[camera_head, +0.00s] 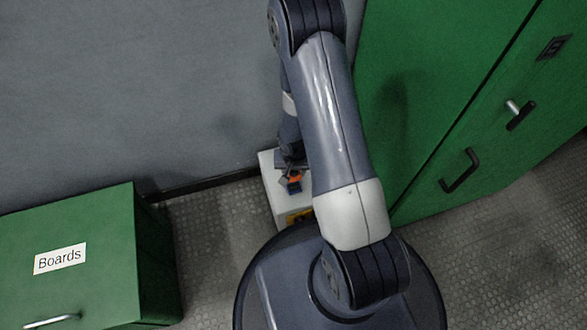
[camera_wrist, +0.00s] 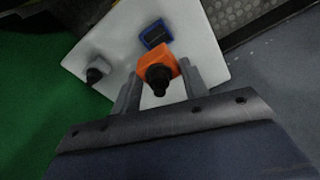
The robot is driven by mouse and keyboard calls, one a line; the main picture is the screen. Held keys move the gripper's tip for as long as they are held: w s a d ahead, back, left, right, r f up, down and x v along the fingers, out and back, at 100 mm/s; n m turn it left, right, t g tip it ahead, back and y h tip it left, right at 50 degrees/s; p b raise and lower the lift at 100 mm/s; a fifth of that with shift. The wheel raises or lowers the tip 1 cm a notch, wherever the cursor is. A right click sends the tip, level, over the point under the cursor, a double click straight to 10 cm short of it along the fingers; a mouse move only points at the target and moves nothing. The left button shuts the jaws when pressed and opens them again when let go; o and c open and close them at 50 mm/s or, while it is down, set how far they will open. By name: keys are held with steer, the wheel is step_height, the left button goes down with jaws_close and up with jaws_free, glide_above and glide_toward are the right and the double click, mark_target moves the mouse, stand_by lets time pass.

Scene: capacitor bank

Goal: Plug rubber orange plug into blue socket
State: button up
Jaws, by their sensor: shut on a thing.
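The orange plug (camera_wrist: 157,68) with a black rear end is between the two fingers of my gripper (camera_wrist: 159,92) in the wrist view. My gripper is shut on it. The blue socket (camera_wrist: 155,34) sits on a white panel (camera_wrist: 205,45), just beyond the plug in the picture. The plug overlaps the socket's near edge in this view; I cannot tell whether they touch. In the head view the orange plug (camera_head: 294,178) and blue socket (camera_head: 294,188) show small near my gripper (camera_head: 290,168), partly hidden by my arm.
A grey fitting with a black end (camera_wrist: 95,74) stands on the panel's left. A green cabinet with black handles (camera_head: 430,100) stands at right in the head view. A green box labelled Boards (camera_head: 100,215) is at lower left. A grey wall (camera_head: 130,90) is behind.

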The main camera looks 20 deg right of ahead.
mark_target(294, 176)
steer(key=shift+f+b, duration=2.3)
steer(key=shift+f, duration=0.55)
steer(key=shift+f+b, duration=0.6)
steer(key=shift+b, duration=0.3)
stand_by(0.3)
steer(key=o, duration=1)
steer(key=r+p, duration=0.1)
steer(key=r, duration=0.2)
steer(key=r+p, duration=0.2)
steer(key=r, duration=0.2)
steer(key=s+r+p, duration=0.1)
steer(key=r+p, duration=0.1)
steer(key=r, duration=0.1)
steer(key=shift+s+a+r, duration=0.1)
steer(key=shift+a+r, duration=0.05)
steer(key=shift+r, duration=0.25)
